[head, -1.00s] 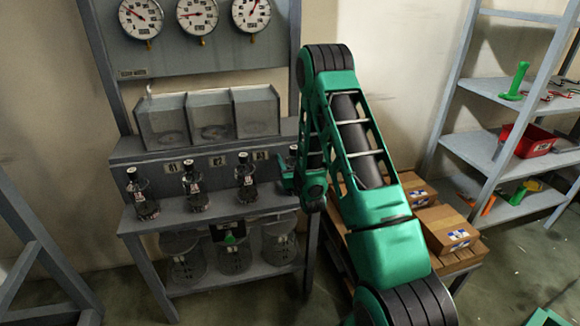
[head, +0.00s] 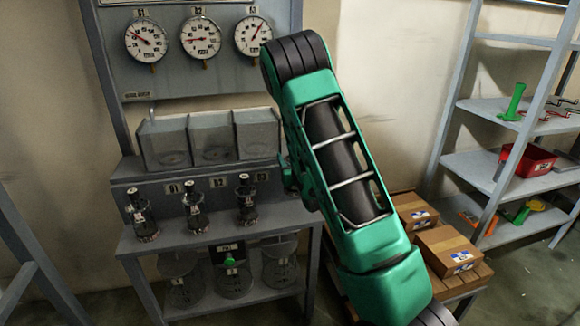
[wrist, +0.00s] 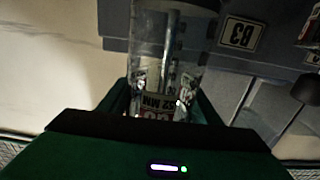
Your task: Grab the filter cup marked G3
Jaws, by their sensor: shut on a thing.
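My gripper (wrist: 163,103) is shut on a clear, glass-like filter cup (wrist: 172,50) in the wrist view. The cup has a label with dark upside-down print and red marks, partly hidden by my gripper, so I cannot read its full marking. Three dark-topped glass vessels stand upright on the bench: left (head: 141,217), middle (head: 195,208) and right (head: 246,201).
The grey bench (head: 165,250) has small number plates and three clear open boxes (head: 210,140) above. Large glass vessels (head: 232,280) stand on its lower shelf. Cardboard boxes (head: 448,250) and a shelf rack (head: 490,110) with a red bin (head: 530,160) are right. An upside-down plate (wrist: 240,33) is behind the cup.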

